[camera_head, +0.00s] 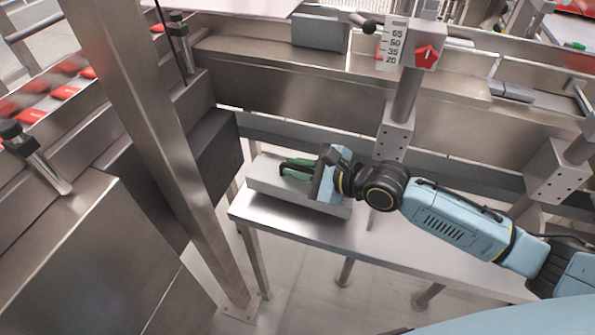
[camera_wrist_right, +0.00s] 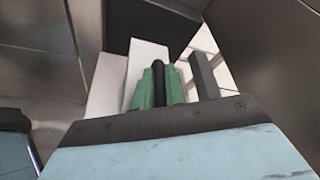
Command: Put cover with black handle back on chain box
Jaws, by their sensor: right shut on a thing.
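The cover (camera_head: 279,192) is a light grey, long block lying on a steel bench (camera_head: 300,228) in the middle of the head view. My right gripper (camera_head: 293,168) is over it, with its green fingers shut on the black handle (camera_wrist_right: 158,78). In the right wrist view the handle stands between the two green fingers, and the pale cover (camera_wrist_right: 107,82) shows behind them. Part of the cover is hidden by my gripper. I cannot tell for sure which part is the chain box.
A steel post (camera_head: 150,140) rises left of the bench. A dark box-like part (camera_head: 214,150) is just left of the cover. Behind it are a steel rail and a scale plate (camera_head: 392,43) on a vertical rod. Bare bench lies in front and right.

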